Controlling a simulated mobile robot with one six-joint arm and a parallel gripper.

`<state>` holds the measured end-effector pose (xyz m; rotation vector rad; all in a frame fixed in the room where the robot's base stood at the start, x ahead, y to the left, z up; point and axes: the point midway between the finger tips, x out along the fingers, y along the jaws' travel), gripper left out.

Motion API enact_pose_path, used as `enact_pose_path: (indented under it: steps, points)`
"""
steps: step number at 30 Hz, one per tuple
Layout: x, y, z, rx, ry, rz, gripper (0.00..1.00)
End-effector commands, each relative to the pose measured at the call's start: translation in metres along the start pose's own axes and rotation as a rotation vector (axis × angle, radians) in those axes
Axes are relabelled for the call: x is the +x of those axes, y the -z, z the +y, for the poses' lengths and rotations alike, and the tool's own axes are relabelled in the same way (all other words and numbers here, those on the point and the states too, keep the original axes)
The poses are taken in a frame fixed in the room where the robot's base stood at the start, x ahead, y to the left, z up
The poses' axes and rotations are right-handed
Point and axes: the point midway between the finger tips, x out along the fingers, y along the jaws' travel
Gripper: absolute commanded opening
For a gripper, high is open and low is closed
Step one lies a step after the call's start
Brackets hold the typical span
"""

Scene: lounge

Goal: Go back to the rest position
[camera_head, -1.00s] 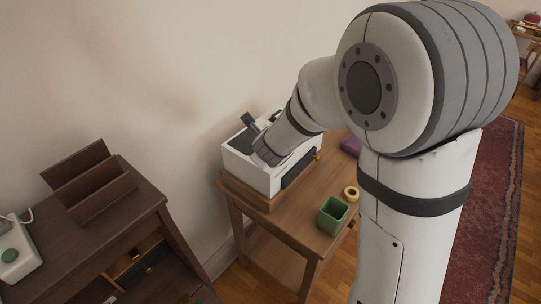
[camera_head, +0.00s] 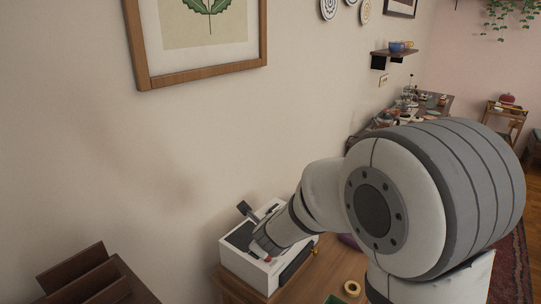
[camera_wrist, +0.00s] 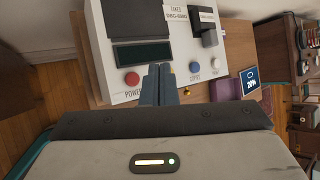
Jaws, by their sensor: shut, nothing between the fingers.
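My gripper (camera_wrist: 159,84) shows in the wrist view with its two fingers together and nothing between them. Its fingertips are over the front part of a white machine (camera_wrist: 120,92), close to a red button (camera_wrist: 132,79) marked POWER; I cannot tell whether they touch the machine. The machine also has a dark display, a blue button (camera_wrist: 194,79) and a grey lever block. In the head view my arm reaches over the same white machine (camera_head: 236,266), and the fingertips are hidden behind my wrist.
The machine stands on a wooden table (camera_head: 327,283) against the wall, with a tape roll (camera_head: 352,288) near it. A dark wooden rack (camera_head: 82,276) is at lower left. A framed picture (camera_head: 140,45) hangs above.

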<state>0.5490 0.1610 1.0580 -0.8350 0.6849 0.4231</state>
Motion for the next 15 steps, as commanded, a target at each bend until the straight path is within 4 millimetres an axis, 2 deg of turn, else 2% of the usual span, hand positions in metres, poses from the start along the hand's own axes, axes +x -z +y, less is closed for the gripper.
enact_pose_path:
  steps: [5,8,11,15]
  points:
    - [-0.052,0.001,-0.014,-0.426,-0.087,-0.110,0.00]
    - [-0.092,0.016,-0.015,-0.777,-0.146,-0.167,0.00]
    - [-0.131,0.042,-0.012,-1.131,-0.206,-0.199,0.00]
    - [-0.182,0.094,-0.006,-1.591,-0.321,-0.205,0.00]
